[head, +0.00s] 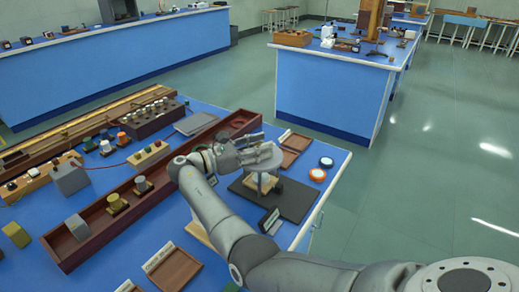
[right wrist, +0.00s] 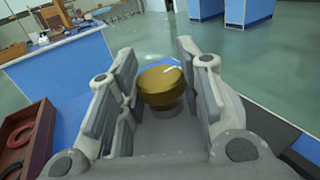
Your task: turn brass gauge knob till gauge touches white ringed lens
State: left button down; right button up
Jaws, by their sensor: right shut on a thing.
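The brass gauge knob (right wrist: 160,84) shows in the right wrist view as a round golden cap with a pale mark on top. My right gripper (head: 264,155) stands over the gauge at the right end of the near bench, its fingers on both sides of the knob and shut on it. In the head view the gripper hides the knob. Below it, a pale round disc and thin uprights of the gauge (head: 262,180) stand over a dark base plate (head: 293,200). A white-ringed round piece (head: 326,162) lies near the bench edge; I cannot tell whether another lens is under the gauge. My left gripper is out of view.
An orange-ringed round piece (head: 317,175) lies beside the white-ringed one. A small wooden tray (head: 297,142) is behind the gauge, and a long red-brown box (head: 150,195) is to its left. Another tray (head: 173,268) lies in front. Floor is clear right of the bench.

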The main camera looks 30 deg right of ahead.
jog(key=o, duration=1)
jog(key=shift+o, duration=0.2)
jog(key=w+a, duration=0.1)
jog(key=a, duration=1)
jog(key=shift+a, duration=0.4)
jog(key=shift+w, duration=0.1)
